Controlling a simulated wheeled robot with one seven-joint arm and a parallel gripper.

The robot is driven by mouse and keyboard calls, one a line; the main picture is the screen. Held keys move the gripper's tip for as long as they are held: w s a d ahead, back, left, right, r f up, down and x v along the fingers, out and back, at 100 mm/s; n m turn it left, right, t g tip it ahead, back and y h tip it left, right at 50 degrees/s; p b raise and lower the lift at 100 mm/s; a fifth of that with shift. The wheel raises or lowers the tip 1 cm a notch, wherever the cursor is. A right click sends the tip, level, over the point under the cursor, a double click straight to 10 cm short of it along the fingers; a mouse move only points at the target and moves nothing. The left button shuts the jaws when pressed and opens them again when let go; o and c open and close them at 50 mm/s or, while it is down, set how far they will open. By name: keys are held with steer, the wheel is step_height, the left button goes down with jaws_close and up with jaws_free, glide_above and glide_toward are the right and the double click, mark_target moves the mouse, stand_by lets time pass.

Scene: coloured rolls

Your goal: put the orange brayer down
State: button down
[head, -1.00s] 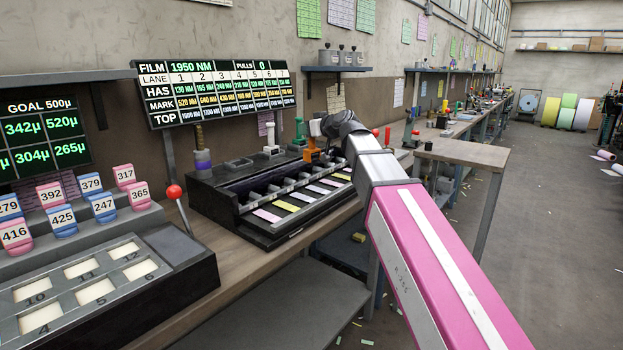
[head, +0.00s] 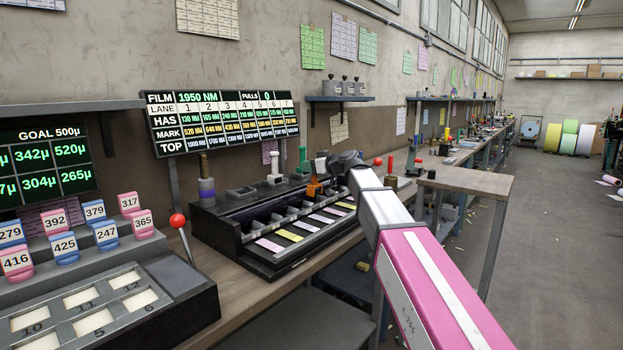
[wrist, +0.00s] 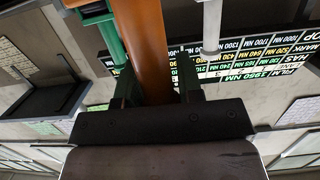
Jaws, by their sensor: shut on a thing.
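The orange brayer (head: 314,188) is at the back right of the black machine (head: 262,262), low over its rear ledge. In the wrist view its orange handle (wrist: 150,45) runs up between the dark fingers. My gripper (wrist: 155,85) is shut on this handle. In the head view the gripper (head: 322,163) is small and partly hidden by my arm. I cannot tell whether the brayer touches the ledge, as its lower end is hidden.
A white brayer (head: 275,166), a green brayer (head: 303,158) and a purple brayer (head: 206,190) stand along the rear ledge. The lane board (head: 222,121) hangs behind. A red-knobbed lever (head: 178,221) stands at the left.

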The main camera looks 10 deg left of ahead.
steer(key=shift+w+f, duration=0.2)
steer(key=shift+f, duration=1.9)
steer(key=shift+f, duration=0.15)
steer(key=c, duration=0.8)
jaws_free()
steer(key=v, duration=1.2)
steer(key=shift+d, duration=0.1)
